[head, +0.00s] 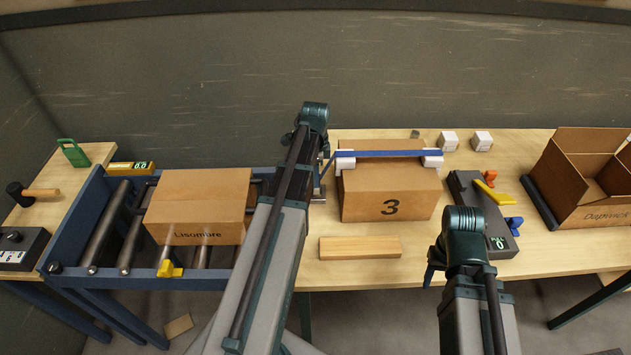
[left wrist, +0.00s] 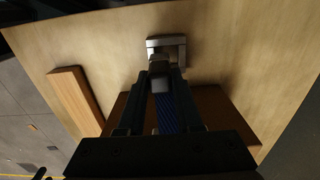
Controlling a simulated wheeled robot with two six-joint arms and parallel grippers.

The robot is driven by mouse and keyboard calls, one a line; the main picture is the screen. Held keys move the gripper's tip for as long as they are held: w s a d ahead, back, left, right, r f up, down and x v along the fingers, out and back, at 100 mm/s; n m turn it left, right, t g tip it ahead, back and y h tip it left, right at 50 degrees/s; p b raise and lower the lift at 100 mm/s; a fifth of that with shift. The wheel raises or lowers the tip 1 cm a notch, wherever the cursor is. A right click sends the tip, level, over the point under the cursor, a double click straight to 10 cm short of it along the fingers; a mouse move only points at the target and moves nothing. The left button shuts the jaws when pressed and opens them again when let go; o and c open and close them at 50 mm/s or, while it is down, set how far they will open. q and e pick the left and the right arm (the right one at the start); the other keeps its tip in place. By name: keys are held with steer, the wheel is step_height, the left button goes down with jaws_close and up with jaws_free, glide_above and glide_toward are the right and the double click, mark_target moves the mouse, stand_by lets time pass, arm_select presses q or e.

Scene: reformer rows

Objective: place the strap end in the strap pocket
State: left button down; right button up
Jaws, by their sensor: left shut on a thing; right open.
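The blue strap (head: 385,154) runs across the top of the brown carton marked 3 (head: 370,203), over white corner pieces, and slopes down at the carton's left side. My left gripper (left wrist: 163,78) is shut on the strap end (left wrist: 159,66), a small grey piece, with the blue strap (left wrist: 168,112) trailing between its fingers. The strap pocket, a square metal fitting (left wrist: 170,41) on the table, lies just beyond the fingertips. I cannot tell whether the strap end touches it. In the head view my left arm mostly hides this spot. My right gripper (head: 432,275) is open, in front of the dark tool unit.
A wooden block (head: 360,247) lies in front of the carton. The dark tool unit (head: 468,187) with a yellow handle stands to its right, with an open carton (head: 592,212) beyond. A roller conveyor (head: 120,255) carrying another carton (head: 200,195) is at left.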

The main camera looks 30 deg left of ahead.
arm_select(q)
steer(key=shift+w+a, duration=0.2)
steer(key=shift+w, duration=0.1)
steer(key=f+b, duration=0.3)
steer(key=shift+w+a+f+b, duration=0.1)
steer(key=shift+w+f+b, duration=0.1)
steer(key=shift+f+b, duration=0.1)
steer(key=shift+f, duration=0.2)
steer(key=c, duration=0.6)
jaws_free()
steer(key=shift+r, duration=0.15)
step_height(320, 180, up, 12)
steer(key=p, duration=1.2)
steer(key=shift+r, duration=0.1)
